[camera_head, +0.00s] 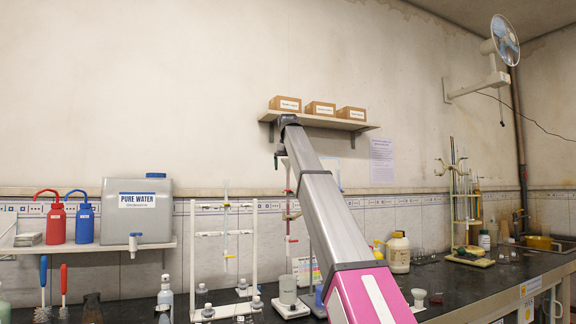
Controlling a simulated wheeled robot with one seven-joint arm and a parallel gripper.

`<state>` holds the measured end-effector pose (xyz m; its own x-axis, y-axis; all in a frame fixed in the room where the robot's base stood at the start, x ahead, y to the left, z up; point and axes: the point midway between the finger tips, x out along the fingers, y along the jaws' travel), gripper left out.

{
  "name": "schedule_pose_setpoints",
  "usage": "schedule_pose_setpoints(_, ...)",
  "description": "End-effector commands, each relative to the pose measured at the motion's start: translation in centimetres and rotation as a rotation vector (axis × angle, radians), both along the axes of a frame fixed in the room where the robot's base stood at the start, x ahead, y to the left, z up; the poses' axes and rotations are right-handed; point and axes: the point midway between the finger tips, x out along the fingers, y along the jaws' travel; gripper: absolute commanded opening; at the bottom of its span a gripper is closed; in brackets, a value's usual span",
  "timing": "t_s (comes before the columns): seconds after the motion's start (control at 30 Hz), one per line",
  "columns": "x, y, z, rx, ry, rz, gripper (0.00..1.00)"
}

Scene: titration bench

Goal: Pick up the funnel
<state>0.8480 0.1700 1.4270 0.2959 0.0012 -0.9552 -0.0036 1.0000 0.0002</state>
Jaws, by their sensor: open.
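A small white piece (418,298) stands on the dark bench just right of my pink arm link. It has a wider top and a narrow lower part and looks like the funnel, but it is too small to be sure. My arm rises from the bottom of the picture to a dark joint near the wall shelf. A short dark part hangs just below that joint. My gripper's fingers cannot be made out, and the grey link hides what lies behind it. Nothing shows touching the white piece.
A grey water container (138,222) and two wash bottles, red (56,224) and blue (83,224), stand on the left shelf. White stands (254,250) and a small balance (289,300) are left of my arm. A white jug (399,253) stands behind the white piece. The bench's right front is fairly clear.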

Motion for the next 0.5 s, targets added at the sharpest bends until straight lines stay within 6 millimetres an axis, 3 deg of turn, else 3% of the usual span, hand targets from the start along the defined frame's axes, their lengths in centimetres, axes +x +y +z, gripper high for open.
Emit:
schedule_pose_setpoints(0.03, 0.0, 0.0, 0.0, 0.0, 0.0, 0.0, 0.81)
schedule_pose_setpoints(0.17, 0.0, 0.0, 0.01, 0.0, 0.0, 0.0, 0.39)
schedule_pose_setpoints(0.5, 0.0, 0.0, 0.04, 0.0, 0.0, 0.0, 0.38)
